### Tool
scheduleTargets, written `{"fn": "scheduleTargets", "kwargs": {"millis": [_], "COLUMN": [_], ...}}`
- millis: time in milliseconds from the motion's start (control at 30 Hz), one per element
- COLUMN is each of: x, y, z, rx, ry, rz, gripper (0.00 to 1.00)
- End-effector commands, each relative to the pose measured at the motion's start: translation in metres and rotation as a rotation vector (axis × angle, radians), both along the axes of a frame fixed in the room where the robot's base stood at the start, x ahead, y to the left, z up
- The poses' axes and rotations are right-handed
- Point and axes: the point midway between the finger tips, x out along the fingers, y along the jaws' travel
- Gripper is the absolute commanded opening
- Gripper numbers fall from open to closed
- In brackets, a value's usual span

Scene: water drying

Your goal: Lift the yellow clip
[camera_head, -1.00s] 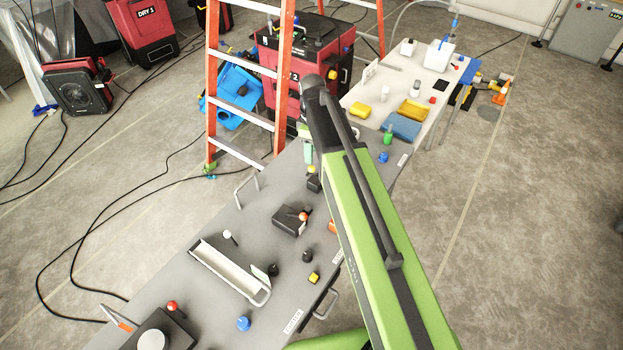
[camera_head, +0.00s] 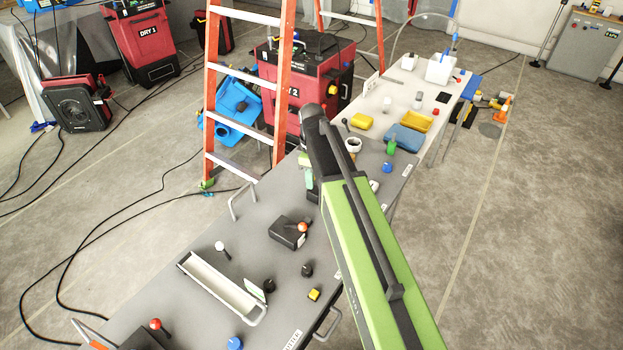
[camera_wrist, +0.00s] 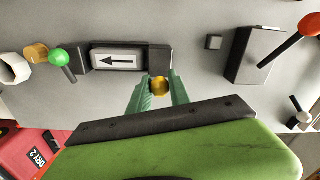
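A small yellow piece (camera_wrist: 160,86), which looks like the yellow clip, shows in the wrist view beside a dark block at the right end of an arrow sign. The green fingers of my gripper (camera_wrist: 159,80) stand on either side of it, very close. I cannot tell whether they press on it or whether it rests on the block. In the head view my gripper (camera_head: 308,168) is low over the grey table (camera_head: 205,310), partly behind my arm, and the yellow piece there is hidden. Another yellow block (camera_head: 314,295) lies near the table's front edge.
The arrow sign (camera_wrist: 117,60) and a green-knobbed lever (camera_wrist: 57,57) are left of my fingers in the wrist view. A black box with a red-knobbed lever (camera_head: 288,232) and a white channel (camera_head: 216,284) stand on the table. An orange ladder (camera_head: 212,80) is behind.

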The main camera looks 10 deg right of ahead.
Motion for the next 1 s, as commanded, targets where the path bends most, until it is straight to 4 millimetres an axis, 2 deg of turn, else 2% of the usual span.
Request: {"fn": "scheduleTargets", "kwargs": {"millis": [33,100,367,600,800,1000], "x": [0.0,0.0,0.003,0.015,0.015,0.013], "y": [0.0,0.0,0.002,0.011,0.014,0.014], "z": [0.0,0.0,0.0,0.0,0.002,0.004], "rx": [0.0,0.0,-0.02,-0.191,-0.274,-0.279], "ry": [0.0,0.0,0.022,0.192,0.276,0.281], "rz": [0.0,0.0,0.002,0.004,0.001,0.0], "gripper": [0.08,0.0,0.0,0.0,0.0,0.0]}}
